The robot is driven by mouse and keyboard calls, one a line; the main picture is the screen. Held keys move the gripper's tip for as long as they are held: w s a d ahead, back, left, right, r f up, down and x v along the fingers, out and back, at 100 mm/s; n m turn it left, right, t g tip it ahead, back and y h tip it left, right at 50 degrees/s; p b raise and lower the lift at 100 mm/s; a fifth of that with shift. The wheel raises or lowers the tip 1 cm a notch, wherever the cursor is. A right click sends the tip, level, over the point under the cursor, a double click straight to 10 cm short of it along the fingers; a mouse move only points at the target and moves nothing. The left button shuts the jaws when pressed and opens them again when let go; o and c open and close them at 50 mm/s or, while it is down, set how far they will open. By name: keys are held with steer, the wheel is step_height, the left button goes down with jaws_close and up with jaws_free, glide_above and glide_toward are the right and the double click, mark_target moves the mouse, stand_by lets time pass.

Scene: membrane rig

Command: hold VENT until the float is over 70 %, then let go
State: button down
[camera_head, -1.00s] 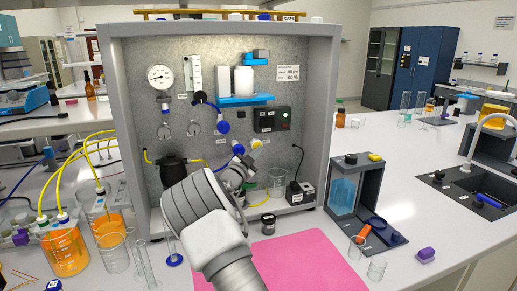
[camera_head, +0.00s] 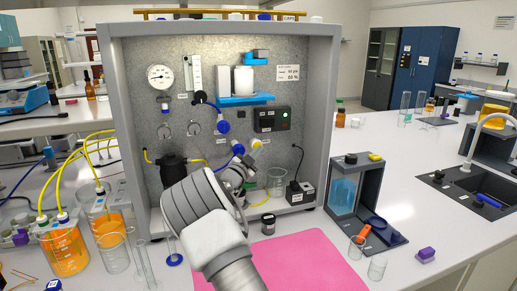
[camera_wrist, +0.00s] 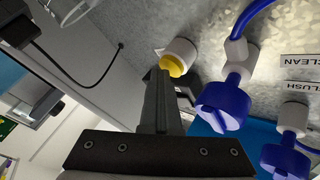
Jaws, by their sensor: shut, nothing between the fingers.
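A yellow push-button cap in a white collar (camera_wrist: 174,62) sits on the rig panel, and it also shows in the head view (camera_head: 257,143). I take it as VENT, but its label cannot be read. My gripper (camera_wrist: 162,76) is shut and empty, its fingertips right at the yellow cap. I cannot tell whether they press it. In the head view my gripper (camera_head: 248,163) is partly hidden behind my own wrist. A clear vertical flow tube with a scale (camera_head: 194,73) is on the upper panel; its float is too small to read.
Blue valve knobs (camera_wrist: 222,103) are close to the right of my fingers in the wrist view. A black box with a green light (camera_head: 271,119) and a round gauge (camera_head: 160,77) are on the panel. A pink mat (camera_head: 305,262) lies in front.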

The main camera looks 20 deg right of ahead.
steer(key=shift+s+b, duration=0.55)
steer(key=shift+s, duration=0.3)
steer(key=s+b, duration=0.2)
steer(key=s, duration=0.3)
stand_by(0.4)
